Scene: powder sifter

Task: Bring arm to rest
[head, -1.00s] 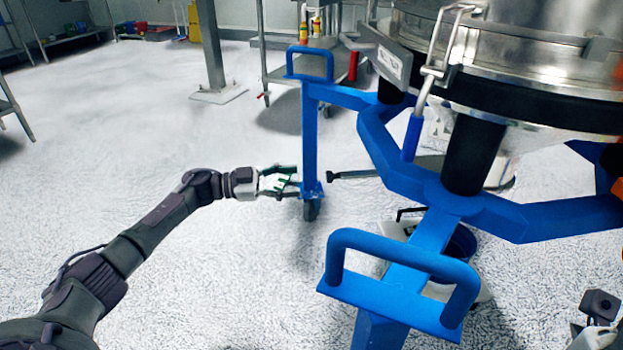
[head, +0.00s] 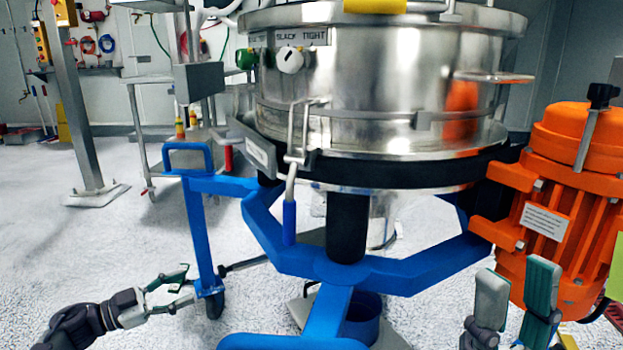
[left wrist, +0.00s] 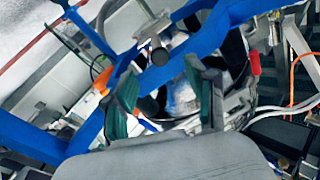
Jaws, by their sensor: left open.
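My left gripper (head: 186,288) is open and empty at the lower left of the head view. Its fingertips are close to the lower end of the blue frame's left upright; I cannot tell whether they touch. In the left wrist view, its green-padded fingers (left wrist: 166,95) stand apart with nothing held between them, and blue bars show beyond. My right gripper (head: 516,298) is at the lower right, fingers pointing up and apart, with nothing seen between them. It is in front of the orange motor (head: 565,215). Most of both arms is out of view.
The steel sifter (head: 390,90) stands on a blue frame (head: 335,270) with a handled upright (head: 200,230) and a castor. A blue-gripped clamp lever (head: 290,220) hangs at its side. The white floor (head: 90,245) at left is clear. A steel post (head: 80,110) stands farther back.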

